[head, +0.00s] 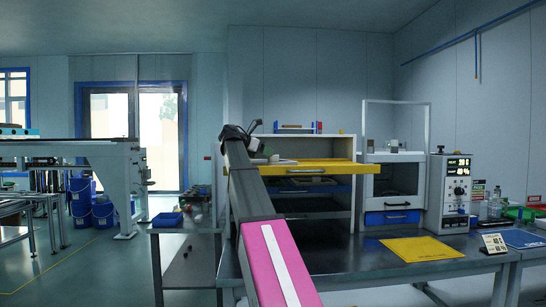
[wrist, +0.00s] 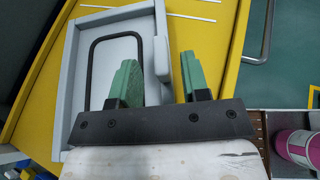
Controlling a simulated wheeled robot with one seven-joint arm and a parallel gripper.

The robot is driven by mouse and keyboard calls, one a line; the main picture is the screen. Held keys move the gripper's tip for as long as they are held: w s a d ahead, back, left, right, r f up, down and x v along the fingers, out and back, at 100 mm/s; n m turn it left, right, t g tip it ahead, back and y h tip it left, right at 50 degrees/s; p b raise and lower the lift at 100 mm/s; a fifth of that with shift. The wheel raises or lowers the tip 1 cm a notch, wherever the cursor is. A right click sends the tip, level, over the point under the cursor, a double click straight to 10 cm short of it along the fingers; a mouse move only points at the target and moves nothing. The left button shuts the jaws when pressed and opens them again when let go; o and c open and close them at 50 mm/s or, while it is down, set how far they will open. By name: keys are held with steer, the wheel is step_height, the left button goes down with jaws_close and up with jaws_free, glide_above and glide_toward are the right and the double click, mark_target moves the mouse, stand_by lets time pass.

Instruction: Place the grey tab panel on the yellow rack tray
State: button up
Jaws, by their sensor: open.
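The grey tab panel (wrist: 84,85) is a light grey raised frame around a white face, with a black wire loop on it. In the wrist view it lies over the yellow rack tray (wrist: 217,35), at a slant; whether it rests fully on it I cannot tell. The yellow tray (head: 335,168) juts from the rack in the head view. My gripper (wrist: 158,62) has green fingers spread apart. The panel's right-hand edge and its rounded tab show between them, with gaps on both sides. In the head view my arm hides most of the panel.
The rack (head: 345,205) has darker shelves below the yellow tray. A glass-fronted cabinet (head: 393,180) and a control box (head: 456,185) stand to its right. A yellow mat (head: 422,249) lies on the dark bench (head: 350,257). Open floor shows to the left.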

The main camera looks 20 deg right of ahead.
steer(key=v, duration=0.7)
steer(key=shift+a+r, duration=0.1)
steer(key=shift+a, duration=0.15)
